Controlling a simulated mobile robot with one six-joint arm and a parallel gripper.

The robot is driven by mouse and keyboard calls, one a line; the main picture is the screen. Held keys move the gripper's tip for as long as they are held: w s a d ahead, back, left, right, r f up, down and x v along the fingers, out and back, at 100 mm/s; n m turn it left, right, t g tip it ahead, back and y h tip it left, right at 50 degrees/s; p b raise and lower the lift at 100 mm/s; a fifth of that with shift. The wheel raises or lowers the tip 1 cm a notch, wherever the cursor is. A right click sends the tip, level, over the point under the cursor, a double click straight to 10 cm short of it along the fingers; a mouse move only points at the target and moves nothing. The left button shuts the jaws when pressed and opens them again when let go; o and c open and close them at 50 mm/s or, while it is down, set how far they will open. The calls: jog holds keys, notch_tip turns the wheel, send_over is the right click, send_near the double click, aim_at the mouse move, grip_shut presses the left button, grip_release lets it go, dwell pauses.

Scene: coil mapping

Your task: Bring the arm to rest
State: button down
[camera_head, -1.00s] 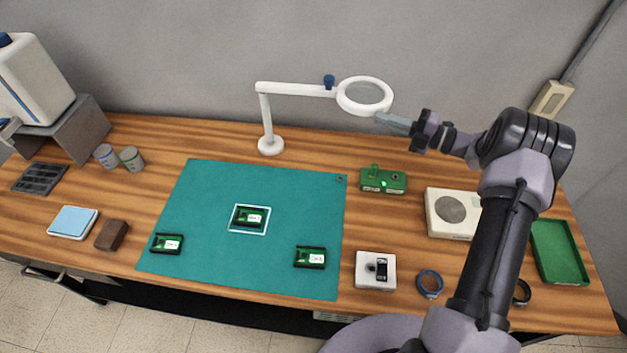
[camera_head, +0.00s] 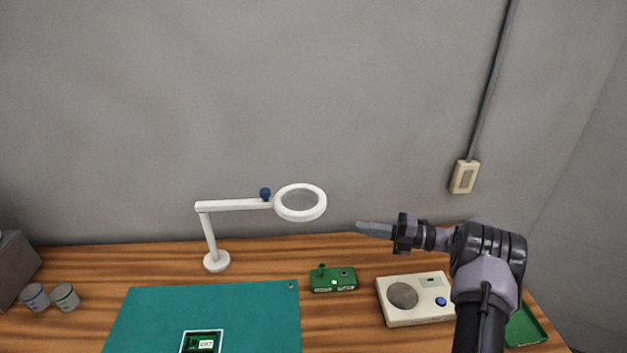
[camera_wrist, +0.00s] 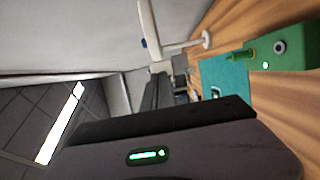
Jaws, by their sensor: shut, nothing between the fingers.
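My gripper (camera_head: 374,229) is at the end of my raised arm at the right of the head view. Its fingers are shut and empty, pointing left, in the air above the back part of the table. It is to the right of the magnifier lamp's ring and apart from it. The wrist view shows the dark gripper body (camera_wrist: 170,145) along the bottom, with a lit green strip. The fingertips cannot be made out there.
A white magnifier lamp (camera_head: 233,205) stands left of my gripper. A green device (camera_head: 334,280) and a beige box with a round disc (camera_head: 417,299) are below it. A green mat (camera_head: 200,310), two cups (camera_head: 50,297) and a green tray (camera_head: 524,329) also show. A grey wall rises behind.

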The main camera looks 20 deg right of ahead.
jog(key=s+a+r+n+g+h+b, duration=0.3)
jog(key=s+a+r+n+h, duration=0.15)
jog(key=s+a+n, duration=0.4)
jog(key=s+a+r+n+g+h+b, duration=0.3)
jog(key=s+a+r+n+g+b, duration=0.15)
jog(key=a+n, duration=0.65)
jog(key=s+f+n+t+h+b, duration=0.2)
jog(key=s+n+h, duration=0.1)
jog(key=s+n, duration=0.6)
jog(key=s+f+n+t+h+b, duration=0.1)
jog(key=s+f+n+t+h, duration=0.1)
jog(key=s+n, duration=0.7)
jog(key=s+a+h, duration=0.1)
jog(key=s, duration=0.1)
jog(key=shift+s+t+b, duration=0.3)
jog(key=shift+t+b, duration=0.05)
jog(key=shift+b, duration=0.05)
